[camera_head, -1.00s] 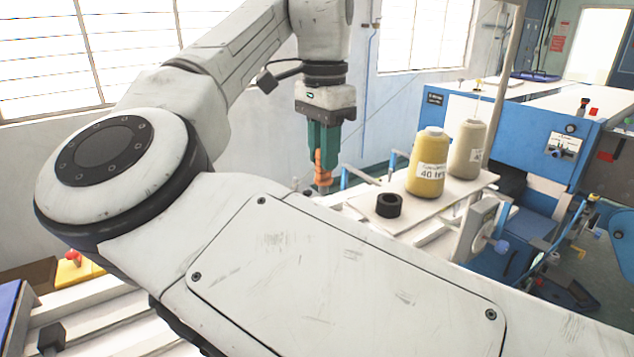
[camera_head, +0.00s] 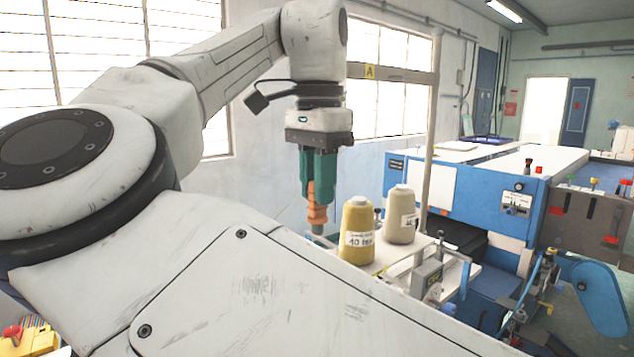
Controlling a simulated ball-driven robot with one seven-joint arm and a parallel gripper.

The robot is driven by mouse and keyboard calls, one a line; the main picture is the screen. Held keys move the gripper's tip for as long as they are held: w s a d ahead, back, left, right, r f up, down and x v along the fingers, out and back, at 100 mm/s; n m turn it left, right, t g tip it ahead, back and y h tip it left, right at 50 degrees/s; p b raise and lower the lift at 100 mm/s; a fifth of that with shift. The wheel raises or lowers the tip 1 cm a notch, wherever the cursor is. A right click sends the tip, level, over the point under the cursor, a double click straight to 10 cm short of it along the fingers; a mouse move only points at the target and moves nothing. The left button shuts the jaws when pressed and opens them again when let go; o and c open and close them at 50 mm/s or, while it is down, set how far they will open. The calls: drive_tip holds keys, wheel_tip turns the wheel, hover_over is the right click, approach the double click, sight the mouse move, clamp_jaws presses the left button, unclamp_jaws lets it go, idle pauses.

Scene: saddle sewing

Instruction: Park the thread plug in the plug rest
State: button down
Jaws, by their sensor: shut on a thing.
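My gripper (camera_head: 318,178), with teal fingers, points straight down in the upper middle of the head view. It is shut on the orange thread plug (camera_head: 317,212), which hangs upright with a grey tip at its lower end. The plug is just left of the yellow thread cone (camera_head: 357,235), in the picture. A black ring, which may be the plug rest, is out of sight now; my own arm covers the area left of the cone. I cannot tell how high the plug is above the board.
A beige thread cone (camera_head: 401,217) stands behind the yellow one on the white board (camera_head: 388,259). A grey post (camera_head: 432,150) rises behind them. The blue machine (camera_head: 460,205) fills the right side. My own arm blocks the lower middle and left.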

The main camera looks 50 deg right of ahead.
sight(317, 216)
drive_tip(key=shift+f+b, duration=0.6)
drive_tip(key=shift+f, duration=1.8)
drive_tip(key=shift+p, duration=0.7)
drive_tip(key=shift+f, duration=1.6)
drive_tip(key=c, duration=0.9)
unclamp_jaws()
wheel_tip(317, 216, up, 11)
drive_tip(key=shift+f+b, duration=0.1)
drive_tip(key=shift+b, duration=0.2)
